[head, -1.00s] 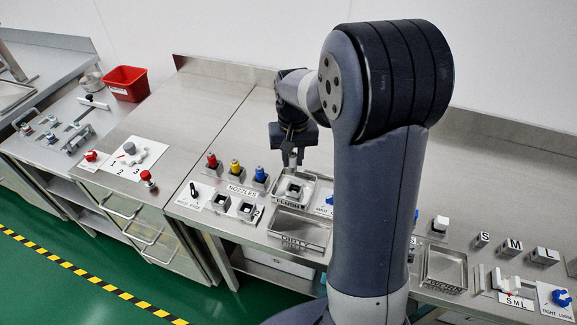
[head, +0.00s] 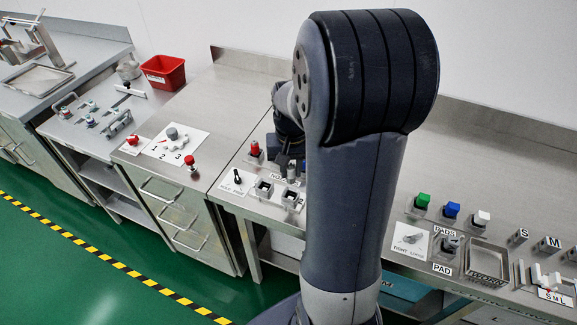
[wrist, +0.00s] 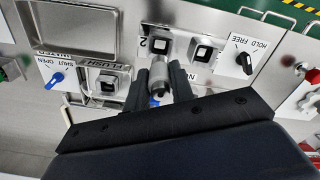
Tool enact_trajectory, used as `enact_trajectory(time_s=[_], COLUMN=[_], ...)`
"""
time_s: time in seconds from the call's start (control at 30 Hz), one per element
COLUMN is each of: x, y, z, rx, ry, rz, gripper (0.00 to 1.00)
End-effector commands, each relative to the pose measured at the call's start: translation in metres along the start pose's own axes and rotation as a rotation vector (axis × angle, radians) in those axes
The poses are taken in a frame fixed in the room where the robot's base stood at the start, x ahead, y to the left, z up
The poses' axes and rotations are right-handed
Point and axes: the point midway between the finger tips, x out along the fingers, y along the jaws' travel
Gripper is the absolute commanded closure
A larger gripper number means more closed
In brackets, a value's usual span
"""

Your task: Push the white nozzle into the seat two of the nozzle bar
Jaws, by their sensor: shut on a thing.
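My gripper (wrist: 158,88) is shut on a pale grey-white nozzle (wrist: 159,72), seen between its dark fingers in the wrist view. The nozzle also shows in the head view (head: 291,172), above the nozzle bar. The nozzle bar has two square dark-holed seats. Seat two (wrist: 176,47), beside the printed "2", is just beyond the nozzle tip and partly covered by it in the wrist view. The other seat (wrist: 205,49) looks empty. I cannot tell whether the nozzle tip touches seat two.
A HOLD/FREE lever (head: 237,178) stands beside the nozzle bar. A red nozzle (head: 254,150) stands in the rack behind. The flush seat (wrist: 107,84) and a blue OPEN/SHUT knob (wrist: 57,78) are on the other side. My arm hides much of the bench in the head view.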

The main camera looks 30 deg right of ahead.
Motion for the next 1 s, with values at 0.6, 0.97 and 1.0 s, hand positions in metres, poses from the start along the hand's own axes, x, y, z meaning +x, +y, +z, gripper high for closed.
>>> enact_trajectory(time_s=[0.6, 0.97, 1.0], x=[0.060, 0.063, 0.063], y=[0.000, 0.000, 0.000], z=[0.000, 0.000, 0.000], rx=[-0.001, -0.001, -0.001], ry=[-0.001, -0.001, -0.001], rz=[0.000, 0.000, 0.000], gripper=[1.00, 1.00, 1.00])
